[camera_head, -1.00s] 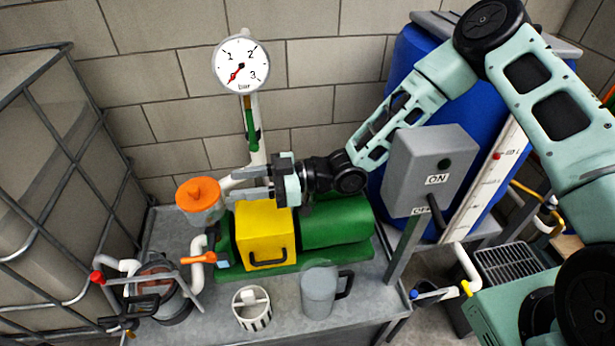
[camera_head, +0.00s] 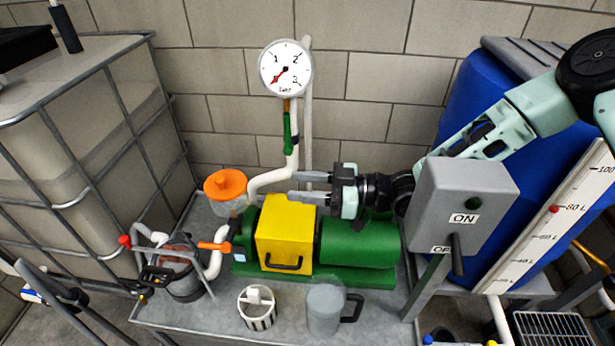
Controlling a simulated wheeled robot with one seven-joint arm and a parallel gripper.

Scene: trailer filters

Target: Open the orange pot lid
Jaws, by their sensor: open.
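The orange pot lid (camera_head: 226,184) sits on top of a clear filter pot (camera_head: 232,212) at the left end of the green pump. A small raised grip shows on its top. My gripper (camera_head: 298,188) is to the right of the lid, pointing left toward it. Its two fingers are apart with nothing between them. A visible gap lies between the fingertips and the lid. The fingers appear in front of the pipe and above the yellow box.
A yellow box (camera_head: 284,232) and green motor (camera_head: 358,240) stand below my gripper. A strainer basket (camera_head: 258,308) and clear jug (camera_head: 325,310) stand in front. A grey ON switch box (camera_head: 463,203) is right.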

